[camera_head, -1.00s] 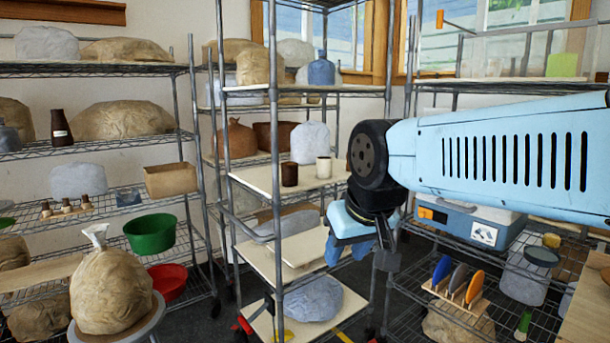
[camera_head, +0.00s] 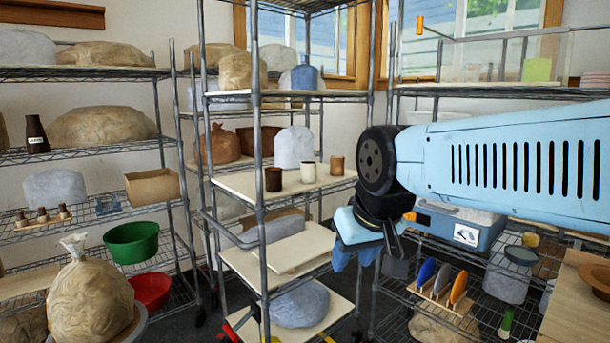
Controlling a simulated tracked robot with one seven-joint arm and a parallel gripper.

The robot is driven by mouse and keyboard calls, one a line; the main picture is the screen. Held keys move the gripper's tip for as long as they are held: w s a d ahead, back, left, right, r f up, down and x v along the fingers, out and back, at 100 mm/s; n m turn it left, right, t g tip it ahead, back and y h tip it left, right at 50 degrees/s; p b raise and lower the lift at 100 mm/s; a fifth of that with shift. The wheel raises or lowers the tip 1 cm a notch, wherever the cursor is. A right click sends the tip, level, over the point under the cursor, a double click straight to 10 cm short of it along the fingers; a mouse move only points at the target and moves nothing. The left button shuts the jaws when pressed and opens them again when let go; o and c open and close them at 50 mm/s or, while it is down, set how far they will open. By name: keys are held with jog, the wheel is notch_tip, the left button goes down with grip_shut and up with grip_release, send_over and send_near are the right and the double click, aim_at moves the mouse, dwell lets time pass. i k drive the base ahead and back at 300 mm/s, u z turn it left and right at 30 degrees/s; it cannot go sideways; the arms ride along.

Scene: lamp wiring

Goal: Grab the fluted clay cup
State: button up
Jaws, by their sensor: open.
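Three small cups stand in a row on the middle board of the centre rack: a dark brown cup (camera_head: 273,179), a cream cup (camera_head: 308,172) and a tan, clay-coloured cup (camera_head: 337,165). They are too small to show clearly which has fluting. My gripper (camera_head: 351,258) hangs at the end of my blue arm, to the right of and lower than the cups in the picture. It points downward, is open and holds nothing visible. It appears apart from all three cups.
A pale bagged lump (camera_head: 294,147) stands behind the cups on the same board (camera_head: 240,184). Rack posts (camera_head: 257,130) rise in front. A lower board (camera_head: 275,250) holds a flat slab. A rack of coloured discs (camera_head: 442,287) and a blue-grey box (camera_head: 455,225) stand right.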

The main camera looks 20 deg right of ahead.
aim_at(308, 169)
jog(key=u, duration=0.05)
jog(key=i, duration=1.3)
